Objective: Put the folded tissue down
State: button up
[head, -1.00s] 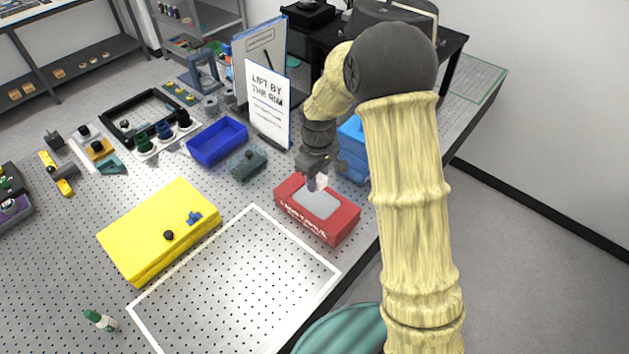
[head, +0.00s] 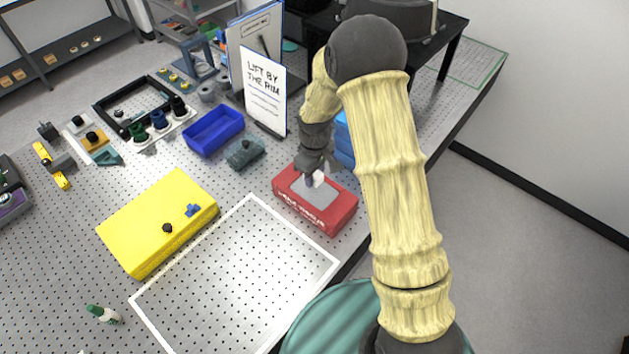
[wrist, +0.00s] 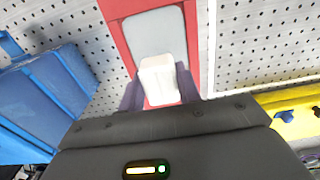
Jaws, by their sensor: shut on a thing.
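The folded tissue (wrist: 160,80) is a small white block between my two purple-grey fingers in the wrist view. My gripper (wrist: 160,95) is shut on it. In the head view my gripper (head: 313,180) is over the red box (head: 335,217) with a grey top panel, and the white tissue (head: 319,178) shows at the fingertips. The red box also lies beyond the tissue in the wrist view (wrist: 192,50). I cannot tell whether the tissue touches the box's panel.
A white-outlined area (head: 235,275) of the perforated table is clear in front. A yellow case (head: 150,225) lies left of it. A blue bin (head: 212,131), a grey-green lidded block (head: 245,153) and a standing sign (head: 265,92) are behind. Blue boxes (head: 345,140) stand beside my arm.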

aim_at(315, 190)
jog(key=shift+f, duration=0.1)
jog(key=shift+f+p, duration=0.75)
jog(key=shift+f, duration=1.35)
jog(key=shift+f, duration=0.1)
jog(key=o, duration=0.9)
jog(key=shift+o, duration=0.2)
notch_tip(315, 190, up, 12)
jog(key=b, duration=0.4)
